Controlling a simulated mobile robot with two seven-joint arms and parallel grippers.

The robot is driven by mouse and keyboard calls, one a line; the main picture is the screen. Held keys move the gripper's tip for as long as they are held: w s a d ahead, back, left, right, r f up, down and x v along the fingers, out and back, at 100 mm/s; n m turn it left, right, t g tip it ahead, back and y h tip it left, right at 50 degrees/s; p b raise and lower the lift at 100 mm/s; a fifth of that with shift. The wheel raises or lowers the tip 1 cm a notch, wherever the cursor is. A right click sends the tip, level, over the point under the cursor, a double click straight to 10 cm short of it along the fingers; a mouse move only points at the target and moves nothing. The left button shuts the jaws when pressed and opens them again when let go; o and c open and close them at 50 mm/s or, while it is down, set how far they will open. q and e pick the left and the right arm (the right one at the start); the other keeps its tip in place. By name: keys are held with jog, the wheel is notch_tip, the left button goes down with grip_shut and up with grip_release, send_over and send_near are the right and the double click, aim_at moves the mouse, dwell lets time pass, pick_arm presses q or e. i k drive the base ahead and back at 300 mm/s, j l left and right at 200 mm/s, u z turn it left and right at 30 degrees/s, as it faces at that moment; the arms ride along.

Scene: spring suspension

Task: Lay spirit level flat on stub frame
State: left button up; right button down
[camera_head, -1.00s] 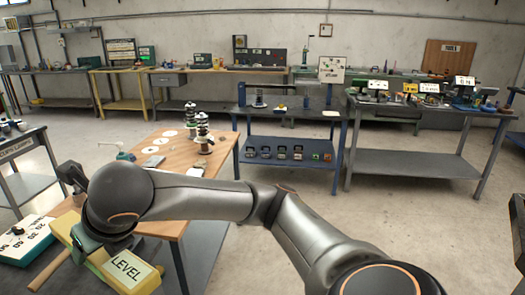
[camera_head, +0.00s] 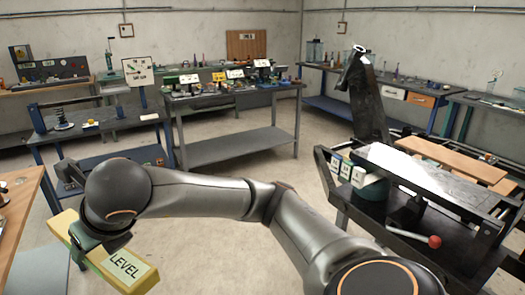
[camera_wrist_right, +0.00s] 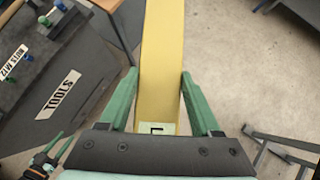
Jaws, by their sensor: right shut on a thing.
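The spirit level is a long yellow bar (camera_head: 128,268) with a white label reading LEVEL, at the lower left of the head view. My right gripper (camera_head: 88,238) is shut around it and holds it up off any surface. In the right wrist view the yellow level (camera_wrist_right: 162,45) runs between the two green fingers of my right gripper (camera_wrist_right: 160,78). A dark frame-like stand (camera_head: 345,200) with a shiny flat top is at the right of the head view; I cannot tell for sure whether it is the stub frame.
A wooden table (camera_head: 22,212) is at the left edge. A blue bench (camera_head: 100,128) and a grey bench (camera_head: 235,150) with signs stand behind. A red-knobbed lever (camera_head: 434,242) juts out at the dark stand. Open concrete floor lies between them.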

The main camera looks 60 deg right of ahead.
aim_at(419, 172)
jog(key=z, duration=0.4)
jog(key=l+z, duration=0.15)
jog(key=z, duration=0.25)
jog(key=i+z, duration=0.1)
jog(key=z, duration=0.35)
jog(key=i+l+z, duration=0.1)
jog(key=z, duration=0.3)
jog(key=i+z, duration=0.1)
jog(key=z, duration=0.3)
jog(key=i+z, duration=0.15)
jog(key=z, duration=0.25)
jog(key=i+z, duration=0.3)
jog(key=z, duration=0.15)
jog(key=i+j+z, duration=0.25)
jog(key=z, duration=0.15)
jog(key=i+j+z, duration=0.15)
jog(key=i+j, duration=0.45)
